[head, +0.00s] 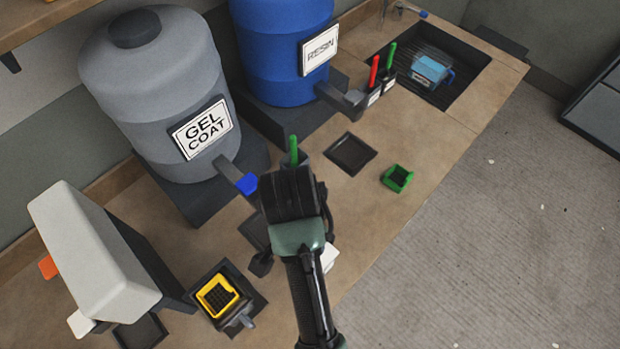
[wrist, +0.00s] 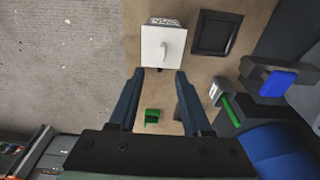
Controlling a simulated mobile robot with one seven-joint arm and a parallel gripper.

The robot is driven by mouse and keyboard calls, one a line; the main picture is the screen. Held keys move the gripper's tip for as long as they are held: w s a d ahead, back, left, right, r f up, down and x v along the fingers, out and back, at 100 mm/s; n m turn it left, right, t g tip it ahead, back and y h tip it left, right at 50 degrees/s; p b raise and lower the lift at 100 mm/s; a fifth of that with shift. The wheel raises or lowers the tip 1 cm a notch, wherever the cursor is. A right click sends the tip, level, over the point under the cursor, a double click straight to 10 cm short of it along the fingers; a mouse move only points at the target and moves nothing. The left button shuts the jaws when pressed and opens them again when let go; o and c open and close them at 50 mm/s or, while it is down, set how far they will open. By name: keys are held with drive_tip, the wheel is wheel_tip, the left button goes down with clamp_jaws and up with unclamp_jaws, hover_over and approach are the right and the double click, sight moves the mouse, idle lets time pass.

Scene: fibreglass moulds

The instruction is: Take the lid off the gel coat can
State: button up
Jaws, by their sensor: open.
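A white square lid with a small raised handle (wrist: 162,46) shows in the wrist view, on a can whose labelled side (wrist: 165,21) just shows above it. I take this for the gel coat can; the label is too small to read. In the head view only a white corner (head: 329,257) shows beside my arm, which hides the rest. My gripper (wrist: 158,72) is open and empty, its two fingers apart, with the lid beyond the tips in the wrist view. The fingers are not touching the lid.
A grey GEL COAT drum (head: 168,100) with a blue-handled tap (head: 246,184) and a blue RESIN drum (head: 280,50) stand behind. A green tray (head: 397,178), a yellow tray (head: 217,296) and a green-handled tool (head: 293,150) are nearby.

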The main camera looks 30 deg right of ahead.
drive_tip(key=f, duration=0.3)
drive_tip(key=f+p, duration=0.1)
drive_tip(key=f, duration=0.2)
drive_tip(key=d+f+p, duration=0.1)
drive_tip(key=f, duration=0.2)
drive_tip(key=shift+w, duration=0.35)
drive_tip(key=shift+w+f, duration=0.2)
drive_tip(key=shift+f, duration=0.6)
drive_tip(key=shift+c, duration=0.3)
clamp_jaws()
drive_tip(key=shift+r+p, duration=0.25)
drive_tip(key=shift+p, duration=0.15)
drive_tip(key=shift+r+p, duration=2.3)
drive_tip(key=shift+p, duration=0.1)
